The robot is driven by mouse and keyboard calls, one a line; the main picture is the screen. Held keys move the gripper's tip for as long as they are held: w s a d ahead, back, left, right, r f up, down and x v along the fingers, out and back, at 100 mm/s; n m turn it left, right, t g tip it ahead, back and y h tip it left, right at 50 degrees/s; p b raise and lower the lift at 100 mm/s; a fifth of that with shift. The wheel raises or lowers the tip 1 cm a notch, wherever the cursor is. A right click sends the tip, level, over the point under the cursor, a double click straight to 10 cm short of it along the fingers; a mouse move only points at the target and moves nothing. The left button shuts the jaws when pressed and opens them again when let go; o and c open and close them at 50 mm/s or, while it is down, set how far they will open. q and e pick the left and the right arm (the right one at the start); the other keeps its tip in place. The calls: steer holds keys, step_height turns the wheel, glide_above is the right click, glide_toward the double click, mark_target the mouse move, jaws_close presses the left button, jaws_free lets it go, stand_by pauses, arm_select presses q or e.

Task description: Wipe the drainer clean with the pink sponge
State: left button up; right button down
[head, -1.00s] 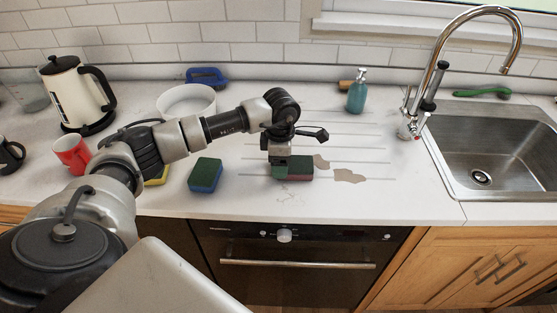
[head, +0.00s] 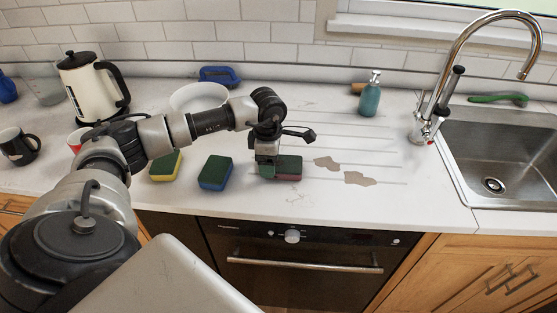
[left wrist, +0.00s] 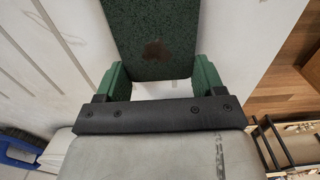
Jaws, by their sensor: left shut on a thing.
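My left gripper (head: 266,168) points down over the white drainer (head: 340,141), a grooved part of the counter. It is shut on the pink sponge (head: 291,168), which has a dark green top and a reddish-pink lower part. The sponge appears to rest on the drainer's left part. In the left wrist view, the sponge's green face (left wrist: 150,25) shows a brown smudge, beyond the gripper's green fingers (left wrist: 157,85). Two brown stains (head: 327,163) (head: 360,179) lie right of the sponge. Faint marks (head: 298,195) show in front of it. My right gripper is not in view.
A blue sponge (head: 214,179) and a yellow sponge (head: 160,172) lie left of the gripper. A white bowl (head: 190,98), kettle (head: 90,88) and mugs stand further left. A soap bottle (head: 371,98) stands behind the drainer; the sink (head: 500,150) is at right.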

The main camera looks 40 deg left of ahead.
mark_target(289, 163)
arm_select(q)
steer(key=shift+s+a, duration=0.15)
steer(key=shift+a, duration=0.1)
steer(key=shift+d+f, duration=0.1)
steer(key=shift+w+d+b, duration=0.15)
steer(key=shift+w+d, duration=0.4)
steer(key=shift+d, duration=0.3)
steer(key=shift+w+d+b, duration=0.15)
steer(key=shift+w+d, duration=0.4)
steer(key=shift+d, duration=0.3)
steer(key=shift+w+d+b, duration=0.15)
steer(key=shift+w+d, duration=0.4)
steer(key=shift+d, duration=0.3)
steer(key=shift+a, duration=0.1)
steer(key=shift+s+a, duration=0.5)
steer(key=shift+a, duration=0.2)
steer(key=shift+s+a, duration=0.35)
steer(key=shift+a, duration=0.2)
steer(key=shift+w+d+b, duration=0.5)
steer(key=shift+w+d, duration=0.05)
steer(key=shift+w, duration=0.6)
steer(key=shift+w+d+b, duration=0.5)
steer(key=shift+w, duration=0.6)
steer(key=shift+w+d+b, duration=0.5)
steer(key=shift+w+d, duration=0.05)
steer(key=shift+w, duration=0.6)
